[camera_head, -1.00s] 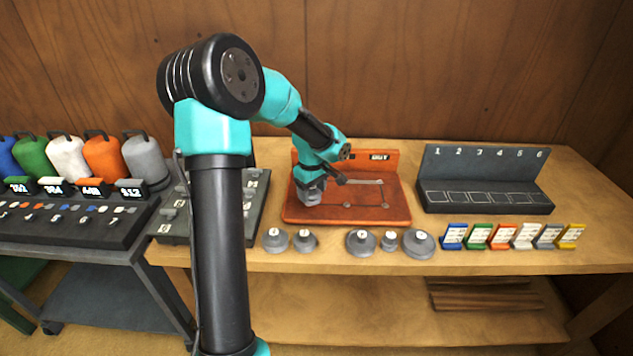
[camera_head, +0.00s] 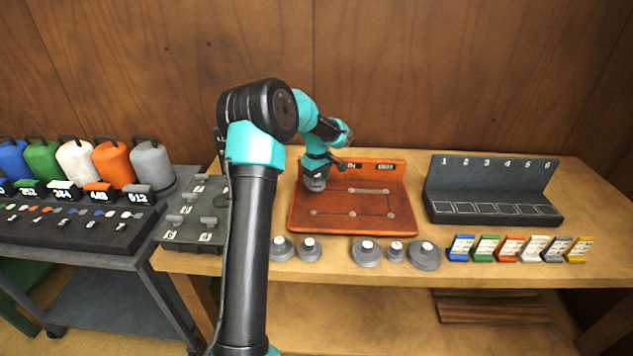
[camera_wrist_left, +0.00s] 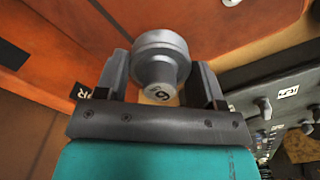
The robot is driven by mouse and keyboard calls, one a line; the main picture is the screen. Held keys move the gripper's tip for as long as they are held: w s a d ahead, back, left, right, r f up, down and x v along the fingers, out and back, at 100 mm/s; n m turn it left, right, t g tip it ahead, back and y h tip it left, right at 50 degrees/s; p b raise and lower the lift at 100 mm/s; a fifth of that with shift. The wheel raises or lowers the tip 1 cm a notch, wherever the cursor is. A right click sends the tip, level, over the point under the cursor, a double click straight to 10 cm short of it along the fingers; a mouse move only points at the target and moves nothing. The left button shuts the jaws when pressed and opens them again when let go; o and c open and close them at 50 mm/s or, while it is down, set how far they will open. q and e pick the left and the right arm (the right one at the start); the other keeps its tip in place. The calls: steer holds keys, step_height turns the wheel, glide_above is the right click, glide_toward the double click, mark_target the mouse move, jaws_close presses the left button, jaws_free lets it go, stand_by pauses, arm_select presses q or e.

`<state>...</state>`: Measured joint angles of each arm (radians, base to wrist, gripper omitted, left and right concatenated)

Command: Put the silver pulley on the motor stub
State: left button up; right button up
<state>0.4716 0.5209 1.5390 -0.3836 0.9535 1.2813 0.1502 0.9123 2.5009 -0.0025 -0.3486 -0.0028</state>
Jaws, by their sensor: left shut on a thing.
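My left gripper (camera_head: 316,184) is shut on a silver-grey stepped pulley (camera_wrist_left: 160,56). In the left wrist view the pulley sits between the two fingers, its wide disc away from the wrist and a digit, 6 or 9, on its small end. In the head view the gripper is over the back left part of the orange board (camera_head: 300,222), near its upright back wall. The board has several small stubs and pale lines. I cannot tell which stub is the motor's; the gripper hides that corner. The right gripper is not in view.
Several grey pulleys stand along the table's front edge, including a large one (camera_head: 424,256). A dark numbered rack (camera_head: 492,184) and coloured cards (camera_head: 510,249) are at right. A dark panel with knobs (camera_head: 180,240) lies left of the board.

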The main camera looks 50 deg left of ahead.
mark_target(317, 181)
arm_select(q)
steer(key=shift+w+a+f, duration=0.15)
steer(key=shift+w+a, duration=1.05)
steer(key=shift+a, duration=0.2)
steer(key=shift+f, duration=0.1)
steer(key=shift+f, duration=1.65)
steer(key=shift+f, duration=0.1)
steer(key=o, duration=1.1)
step_height(317, 181, up, 12)
steer(key=shift+r, duration=0.1)
